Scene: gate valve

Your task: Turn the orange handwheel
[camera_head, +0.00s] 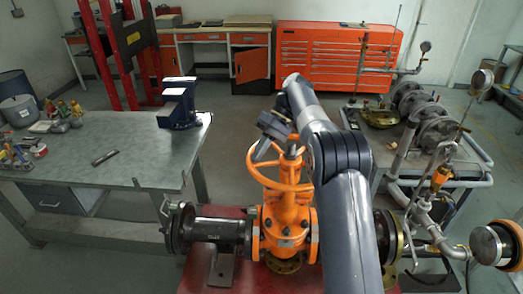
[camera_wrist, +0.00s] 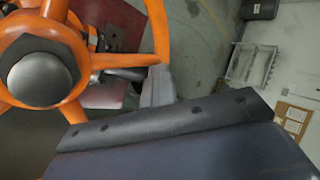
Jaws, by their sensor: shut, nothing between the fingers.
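The orange handwheel (camera_head: 292,187) sits on top of the orange gate valve (camera_head: 287,222) in the head view, partly hidden behind my arm. In the wrist view its hub, with a grey hex nut (camera_wrist: 42,80), fills the left side, and a spoke (camera_wrist: 125,60) runs right to the rim (camera_wrist: 158,25). My gripper (camera_head: 260,152) is at the wheel's upper left in the head view. In the wrist view its grey fingers (camera_wrist: 157,88) are close together at the rim, by the spoke's outer end. Nothing is seen held between them; I cannot tell whether they touch the rim.
The valve joins a dark pipe (camera_head: 218,230) over a red base (camera_head: 203,267). A grey workbench (camera_head: 125,165) with a blue vise (camera_head: 180,105) stands at the left. Pipework with flanges (camera_head: 435,130) crowds the right. An orange tool cabinet (camera_head: 320,58) stands at the back.

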